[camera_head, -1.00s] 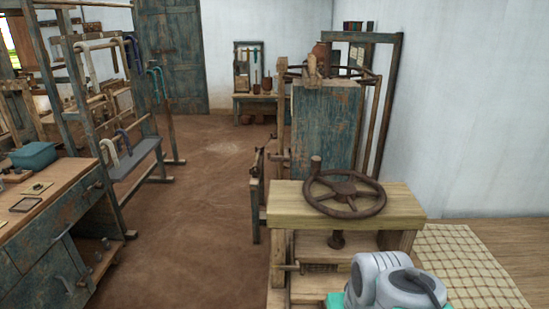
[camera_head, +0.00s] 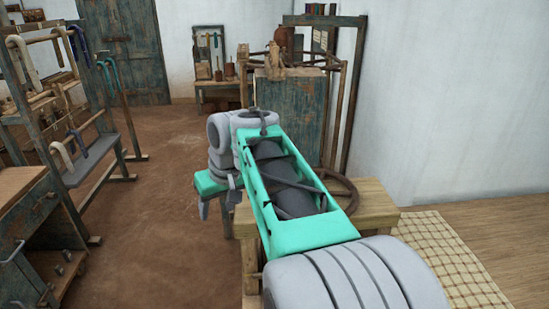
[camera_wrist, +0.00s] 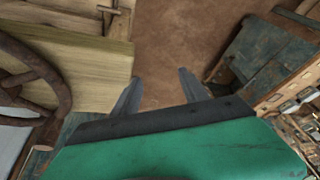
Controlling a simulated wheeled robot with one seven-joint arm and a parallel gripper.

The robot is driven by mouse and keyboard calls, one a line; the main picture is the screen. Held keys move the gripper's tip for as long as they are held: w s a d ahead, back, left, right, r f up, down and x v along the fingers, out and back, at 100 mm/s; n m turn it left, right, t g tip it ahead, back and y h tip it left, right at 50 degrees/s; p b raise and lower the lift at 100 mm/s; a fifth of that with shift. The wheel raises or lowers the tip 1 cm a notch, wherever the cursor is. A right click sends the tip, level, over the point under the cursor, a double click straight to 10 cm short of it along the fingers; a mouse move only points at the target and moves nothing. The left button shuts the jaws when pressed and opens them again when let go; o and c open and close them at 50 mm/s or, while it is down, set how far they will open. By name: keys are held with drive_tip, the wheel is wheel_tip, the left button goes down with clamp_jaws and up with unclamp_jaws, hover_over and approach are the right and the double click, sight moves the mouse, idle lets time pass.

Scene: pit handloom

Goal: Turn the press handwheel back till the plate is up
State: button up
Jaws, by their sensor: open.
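The brown press handwheel (camera_head: 347,190) lies flat on top of the press's pale wooden beam (camera_head: 378,204). In the head view my arm covers most of the wheel, and only its right rim shows. In the wrist view part of the wheel (camera_wrist: 52,78) shows at the left edge, over the beam (camera_wrist: 95,65). My gripper (camera_head: 218,205) is open and empty, beyond the beam's left end in the head view. In the wrist view its two fingers (camera_wrist: 160,90) point over bare floor, apart from the wheel. The press plate is hidden.
A tall blue-green wooden cabinet (camera_head: 297,95) stands behind the press. A rack with hanging hooks (camera_head: 75,100) and a workbench (camera_head: 25,225) are on the left. Brown floor (camera_head: 160,225) between them is clear. A checked mat (camera_head: 445,255) lies to the right.

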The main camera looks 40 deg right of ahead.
drive_tip(key=w+d+r+h+p, duration=0.1)
drive_tip(key=d+r, duration=0.3)
drive_tip(key=d, duration=0.8)
drive_tip(key=w+d+r+p, duration=0.1)
drive_tip(key=d+r, duration=0.2)
drive_tip(key=d, duration=0.9)
drive_tip(key=shift+m, duration=0.3)
drive_tip(key=b+x, duration=0.1)
drive_tip(key=x, duration=0.2)
drive_tip(key=b+x, duration=0.1)
drive_tip(key=x, duration=0.2)
drive_tip(key=shift+s+d+f+b, duration=0.15)
drive_tip(key=shift+d+b, duration=0.1)
drive_tip(key=shift+b, duration=0.15)
drive_tip(key=shift+w+f, duration=0.25)
drive_tip(key=shift+f, duration=0.25)
drive_tip(key=shift+d, duration=0.1)
drive_tip(key=shift+c, duration=0.2)
clamp_jaws()
